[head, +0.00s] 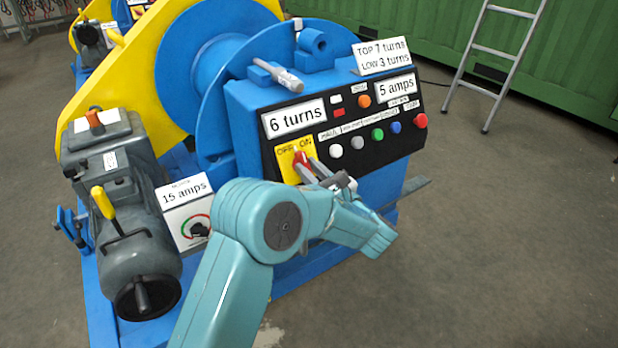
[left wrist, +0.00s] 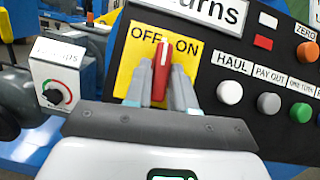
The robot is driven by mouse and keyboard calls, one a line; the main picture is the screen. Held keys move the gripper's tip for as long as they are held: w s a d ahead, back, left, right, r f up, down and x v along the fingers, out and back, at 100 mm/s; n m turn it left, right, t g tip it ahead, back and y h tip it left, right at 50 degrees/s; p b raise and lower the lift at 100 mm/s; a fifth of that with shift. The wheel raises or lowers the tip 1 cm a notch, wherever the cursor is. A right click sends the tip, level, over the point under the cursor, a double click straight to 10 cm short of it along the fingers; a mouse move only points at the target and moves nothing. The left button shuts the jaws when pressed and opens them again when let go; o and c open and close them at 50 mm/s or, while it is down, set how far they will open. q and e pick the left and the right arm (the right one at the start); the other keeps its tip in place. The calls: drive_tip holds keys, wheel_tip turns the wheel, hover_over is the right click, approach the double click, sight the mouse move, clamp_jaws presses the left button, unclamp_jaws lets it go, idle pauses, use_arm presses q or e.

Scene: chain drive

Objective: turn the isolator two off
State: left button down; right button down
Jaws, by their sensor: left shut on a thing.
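The isolator is a red rotary handle (head: 300,158) on a yellow plate (head: 285,165) marked OFF and ON, at the left of the black control panel. No isolator number is readable. In the left wrist view the handle (left wrist: 161,78) stands nearly upright, its white mark at the top between the two words, leaning slightly towards ON. My left gripper (head: 307,169) is shut on the handle, with one finger on each side. The fingers hide the plate's lower part. My right gripper is not in view.
White, grey, green, blue and red buttons (head: 377,134) run right of the isolator. A grey motor (head: 135,215) and a box marked 15 amps (head: 183,207) stand left. A blue drum with yellow guard (head: 135,70) is behind. A ladder (head: 497,60) leans on the green wall.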

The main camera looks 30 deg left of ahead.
use_arm(q)
drive_tip(key=n+g, duration=0.2)
drive_tip(key=n, duration=0.1)
drive_tip(key=n+g, duration=0.1)
drive_tip(key=n, duration=0.1)
drive_tip(key=shift+w+d, duration=0.15)
drive_tip(key=shift+w, duration=0.1)
drive_tip(key=shift+w+r+n+g+h+p, duration=0.1)
drive_tip(key=shift+n+g+h+p, duration=0.15)
drive_tip(key=shift+n+g, duration=0.95)
drive_tip(key=shift+w+r+n+g+h+p, duration=0.25)
drive_tip(key=shift+n+g, duration=0.45)
drive_tip(key=shift+n, duration=0.9)
drive_tip(key=shift+s+f+n, duration=0.15)
drive_tip(key=shift+s+n, duration=0.05)
drive_tip(key=shift+n, duration=0.1)
drive_tip(key=c, duration=1)
unclamp_jaws()
drive_tip(key=shift+c, duration=0.2)
drive_tip(key=d+p, duration=1.6)
drive_tip(key=p, duration=0.4)
drive_tip(key=shift+w, duration=0.25)
